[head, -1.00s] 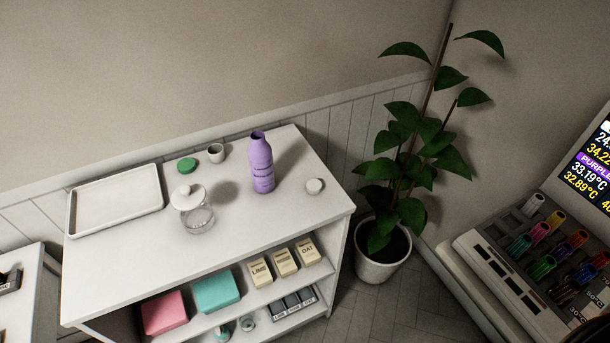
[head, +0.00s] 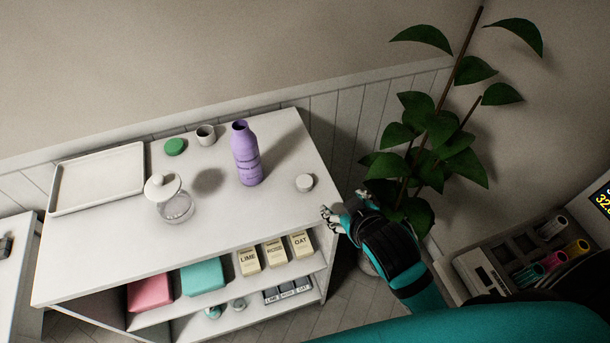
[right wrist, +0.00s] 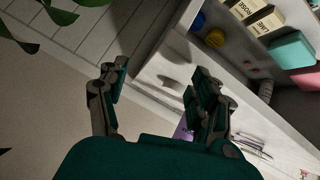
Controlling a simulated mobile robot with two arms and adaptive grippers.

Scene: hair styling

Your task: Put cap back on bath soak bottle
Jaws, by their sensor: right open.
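A purple bottle (head: 246,158) stands upright on the white shelf unit's top in the head view. Its top looks open, with no cap on it. A small white round cap (head: 304,183) lies on the top to the right of the bottle, near the right edge. My right gripper (head: 334,218) is open and empty at the unit's right edge, close to the cap but apart from it. In the right wrist view its two fingers (right wrist: 157,88) are spread. A bit of purple (right wrist: 182,130) shows there, mostly hidden behind one finger. My left gripper is out of view.
A glass jar with a tilted white lid (head: 163,188), a green lid (head: 175,147), a small cup (head: 206,135) and a white tray (head: 98,181) share the top (head: 255,215). A potted plant (head: 425,140) stands right of the unit, close to my right arm.

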